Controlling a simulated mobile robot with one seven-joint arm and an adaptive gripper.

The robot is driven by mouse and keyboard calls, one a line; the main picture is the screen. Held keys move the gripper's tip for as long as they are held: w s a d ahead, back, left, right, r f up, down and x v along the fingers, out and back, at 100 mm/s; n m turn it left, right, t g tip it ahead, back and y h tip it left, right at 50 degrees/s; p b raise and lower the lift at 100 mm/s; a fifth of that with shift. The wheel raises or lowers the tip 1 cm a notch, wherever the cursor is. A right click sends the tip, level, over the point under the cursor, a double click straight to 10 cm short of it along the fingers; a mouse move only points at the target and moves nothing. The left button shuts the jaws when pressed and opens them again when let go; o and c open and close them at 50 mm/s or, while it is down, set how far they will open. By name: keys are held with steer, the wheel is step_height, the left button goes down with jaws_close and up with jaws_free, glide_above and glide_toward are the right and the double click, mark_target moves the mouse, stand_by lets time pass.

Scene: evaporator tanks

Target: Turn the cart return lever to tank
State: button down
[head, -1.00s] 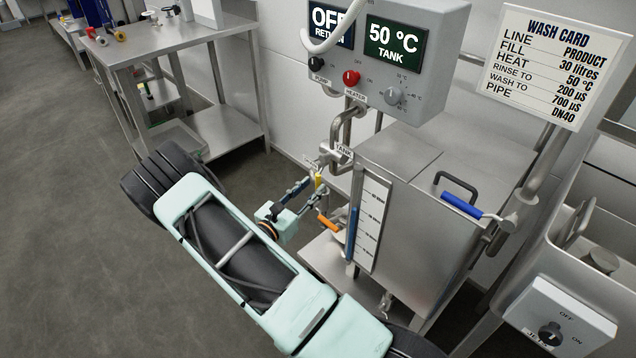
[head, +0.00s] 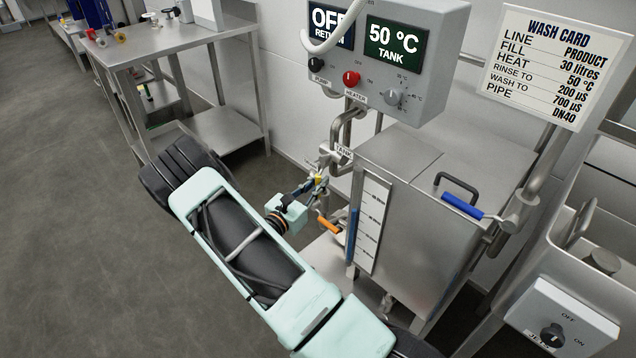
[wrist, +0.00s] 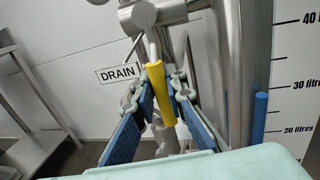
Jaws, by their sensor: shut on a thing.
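The cart return lever (wrist: 160,90) has a yellow grip and hangs down from a steel valve in the wrist view, close to the DRAIN label (wrist: 120,73). In the head view its yellow grip (head: 319,180) is small and partly covered by my fingers. My gripper (wrist: 163,86) is shut on the yellow grip, with a blue-padded finger on either side; it also shows in the head view (head: 315,187). The TANK label (head: 344,151) sits just right of the valve, above the tank's left edge.
The steel tank (head: 420,200) with its level scale (head: 371,225) stands right of my gripper. An orange-handled valve (head: 328,225) is just below it. The control box (head: 405,60) hangs above. A blue-handled valve (head: 462,206) is farther right. Open floor lies left.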

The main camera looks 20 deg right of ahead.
steer(key=shift+s, duration=0.1)
stand_by(0.3)
steer(key=s+d+r+n+g+p, duration=0.2)
steer(key=s+r+n+p, duration=0.4)
steer(key=n+p, duration=0.9)
steer(key=shift+s+d+r+n+g+y, duration=0.15)
steer(key=shift+s+r+n+g+y, duration=0.3)
steer(key=shift+g, duration=0.45)
steer(key=shift+w+r, duration=0.15)
steer(key=shift+w, duration=0.05)
steer(key=c, duration=2)
jaws_free()
steer(key=shift+o, duration=0.2)
steer(key=v, duration=1.2)
